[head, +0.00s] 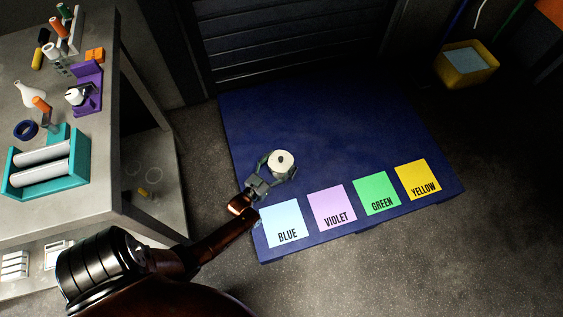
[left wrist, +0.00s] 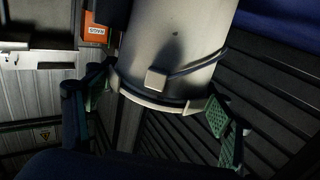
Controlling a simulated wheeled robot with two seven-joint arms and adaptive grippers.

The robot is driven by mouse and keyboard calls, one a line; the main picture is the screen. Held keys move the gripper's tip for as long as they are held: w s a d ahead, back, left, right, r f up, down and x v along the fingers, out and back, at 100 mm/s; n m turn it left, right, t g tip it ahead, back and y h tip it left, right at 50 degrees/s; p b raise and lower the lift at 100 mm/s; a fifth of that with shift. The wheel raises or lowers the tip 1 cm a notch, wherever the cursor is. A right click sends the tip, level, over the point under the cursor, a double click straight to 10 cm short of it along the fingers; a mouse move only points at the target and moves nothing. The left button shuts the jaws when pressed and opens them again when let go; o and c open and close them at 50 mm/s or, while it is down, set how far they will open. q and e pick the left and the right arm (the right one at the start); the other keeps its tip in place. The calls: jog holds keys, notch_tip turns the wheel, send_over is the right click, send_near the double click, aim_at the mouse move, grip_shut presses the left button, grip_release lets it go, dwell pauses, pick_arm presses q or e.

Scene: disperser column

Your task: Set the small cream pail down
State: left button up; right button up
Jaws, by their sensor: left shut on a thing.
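The small cream pail (head: 281,161) is in my left gripper (head: 271,171), seen from above in the head view as a round pale top. In the left wrist view the pail (left wrist: 172,50) fills the upper middle, with a rim band, a small block and a dark wire handle on its side. The left gripper's green-padded fingers (left wrist: 158,112) stand on both sides of it. The gripper and pail are over the dark blue platform (head: 330,120); the head view does not show clearly whether the pail touches it. My right gripper is in neither view.
Blue (head: 282,218), violet (head: 332,204), green (head: 376,191) and yellow (head: 416,178) labelled squares lie along the platform's front edge. A cluttered workbench (head: 88,190) stands at the left. A yellow bucket (head: 466,68) is at the upper right. The platform's middle and back are clear.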

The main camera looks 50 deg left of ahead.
pick_arm(q)
jog(key=shift+w, duration=0.1)
jog(key=o, duration=2.1)
jog(key=s+p, duration=0.1)
jog(key=s, duration=0.3)
jog(key=s+d+p, duration=0.1)
jog(key=s+p, duration=0.1)
jog(key=s, duration=0.2)
jog(key=s+d+p, duration=0.1)
jog(key=s, duration=0.3)
jog(key=shift+d, duration=0.2)
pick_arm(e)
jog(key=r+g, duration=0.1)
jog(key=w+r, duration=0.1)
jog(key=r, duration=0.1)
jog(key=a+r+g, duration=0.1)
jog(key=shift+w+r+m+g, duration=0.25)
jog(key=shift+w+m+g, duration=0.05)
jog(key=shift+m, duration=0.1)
